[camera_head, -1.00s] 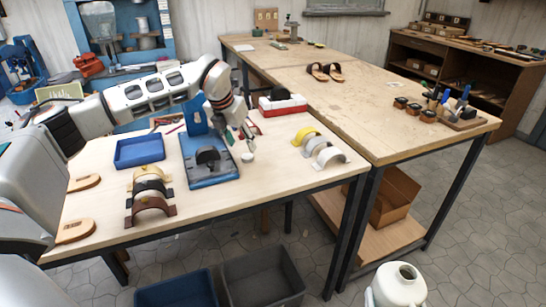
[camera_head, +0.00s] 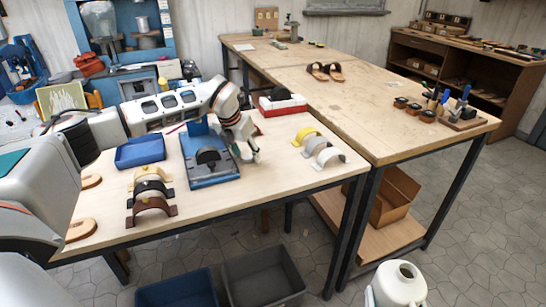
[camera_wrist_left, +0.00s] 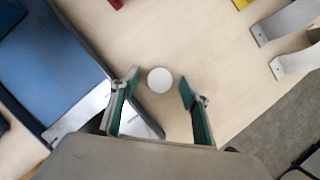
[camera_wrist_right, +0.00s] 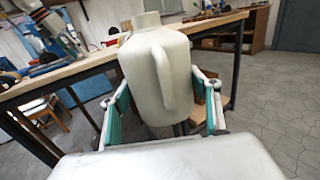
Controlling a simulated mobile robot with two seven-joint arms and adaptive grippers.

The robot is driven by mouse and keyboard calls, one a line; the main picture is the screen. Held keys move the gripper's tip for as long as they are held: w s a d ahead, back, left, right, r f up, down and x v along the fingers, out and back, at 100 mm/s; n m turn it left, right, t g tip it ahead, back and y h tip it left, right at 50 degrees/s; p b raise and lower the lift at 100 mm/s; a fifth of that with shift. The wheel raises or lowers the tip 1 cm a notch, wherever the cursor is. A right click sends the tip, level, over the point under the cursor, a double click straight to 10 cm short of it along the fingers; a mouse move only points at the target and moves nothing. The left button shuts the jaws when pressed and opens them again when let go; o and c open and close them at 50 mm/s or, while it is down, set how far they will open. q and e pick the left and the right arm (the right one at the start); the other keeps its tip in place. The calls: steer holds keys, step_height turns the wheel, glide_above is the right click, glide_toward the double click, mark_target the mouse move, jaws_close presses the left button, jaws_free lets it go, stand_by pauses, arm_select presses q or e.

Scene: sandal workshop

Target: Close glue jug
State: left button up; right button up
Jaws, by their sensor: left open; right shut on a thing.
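The white glue jug (camera_head: 399,284) shows at the bottom right of the head view, upright, its round mouth open on top. In the right wrist view the jug (camera_wrist_right: 158,72) stands between the fingers of my right gripper (camera_wrist_right: 165,92), which is shut on it. A round white cap (camera_wrist_left: 160,80) lies flat on the light tabletop in the left wrist view. My left gripper (camera_wrist_left: 160,92) is open above the table, with the cap between and slightly beyond its fingertips, not gripped. In the head view my left gripper (camera_head: 247,152) hides the cap.
A blue press fixture (camera_head: 212,180) with a black form stands left of my left gripper. A blue tray (camera_head: 139,152), brown straps (camera_head: 152,205) and pale curved straps (camera_head: 328,157) lie on the workbench. Two bins (camera_head: 263,278) stand on the floor below.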

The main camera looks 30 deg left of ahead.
mark_target(246, 157)
arm_select(q)
steer(key=c, duration=0.8)
steer(key=shift+r, duration=0.15)
step_height(246, 157, up, 20)
arm_select(e)
steer(key=shift+r, duration=0.15)
stand_by(1.2)
stand_by(0.4)
steer(key=o, duration=0.6)
steer(key=shift+c, duration=0.2)
steer(key=c, duration=0.8)
